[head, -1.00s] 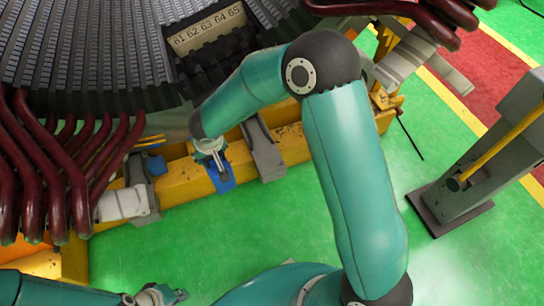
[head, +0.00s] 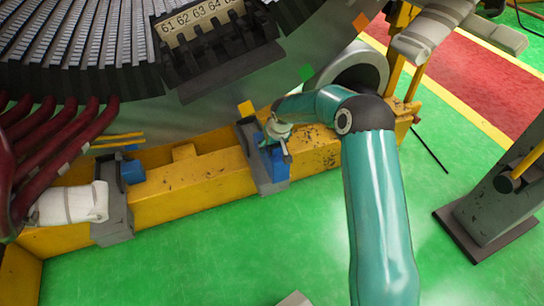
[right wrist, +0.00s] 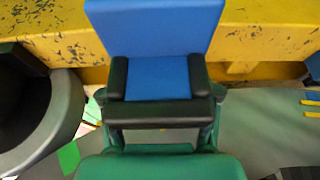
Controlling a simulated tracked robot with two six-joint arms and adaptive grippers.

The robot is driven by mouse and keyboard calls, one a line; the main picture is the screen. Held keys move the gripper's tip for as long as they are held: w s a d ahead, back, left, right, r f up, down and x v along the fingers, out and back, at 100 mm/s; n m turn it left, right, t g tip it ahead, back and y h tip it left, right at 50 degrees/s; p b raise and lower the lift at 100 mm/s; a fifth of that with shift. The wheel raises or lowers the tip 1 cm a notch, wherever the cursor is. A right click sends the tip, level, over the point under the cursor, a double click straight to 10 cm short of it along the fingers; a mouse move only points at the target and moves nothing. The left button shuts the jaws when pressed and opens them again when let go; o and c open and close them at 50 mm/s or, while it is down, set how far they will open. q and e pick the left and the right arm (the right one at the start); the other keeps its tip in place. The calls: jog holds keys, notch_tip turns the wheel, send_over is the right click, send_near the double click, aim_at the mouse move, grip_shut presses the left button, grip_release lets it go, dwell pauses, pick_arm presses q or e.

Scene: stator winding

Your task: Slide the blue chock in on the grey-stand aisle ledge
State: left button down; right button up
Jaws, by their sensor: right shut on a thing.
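My right gripper (head: 277,130) is shut on a blue chock (head: 279,163). The chock is at a grey ledge bracket (head: 272,188) on the yellow beam, the bracket on the side toward the grey stand. In the head view the chock overlaps the bracket; I cannot tell whether it touches or is seated. In the right wrist view, the gripper's two dark fingers (right wrist: 157,80) clasp the chock (right wrist: 155,32), whose wide end lies against the view of the yellow beam. My left gripper is not in view.
Another blue block (head: 132,172) sits by a second grey bracket (head: 113,222) at left. The yellow beam (head: 190,188) runs below the stator (head: 70,50). Dark red coil ends (head: 60,135) hang at left. A grey stand (head: 500,205) is at right.

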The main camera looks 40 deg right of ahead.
jog(key=shift+w+d+f, duration=0.1)
jog(key=shift+d+f, duration=0.1)
jog(key=shift+d, duration=0.05)
jog(key=shift+w+d+f, duration=0.2)
jog(key=shift+w+f, duration=0.05)
jog(key=shift+w, duration=0.4)
jog(key=w+f, duration=0.1)
jog(key=w, duration=0.1)
jog(key=w+d+f, duration=0.1)
jog(key=w+f, duration=0.1)
jog(key=w+f+b, duration=0.1)
jog(key=w, duration=0.2)
jog(key=shift+d+f, duration=0.3)
jog(key=shift+f, duration=0.05)
jog(key=shift+w+d+f+b, duration=0.15)
jog(key=shift+w+f+b, duration=0.3)
jog(key=shift+w, duration=0.2)
jog(key=shift+r, duration=0.1)
jog(key=shift+s, duration=0.15)
jog(key=shift+f, duration=0.3)
jog(key=shift+d, duration=0.15)
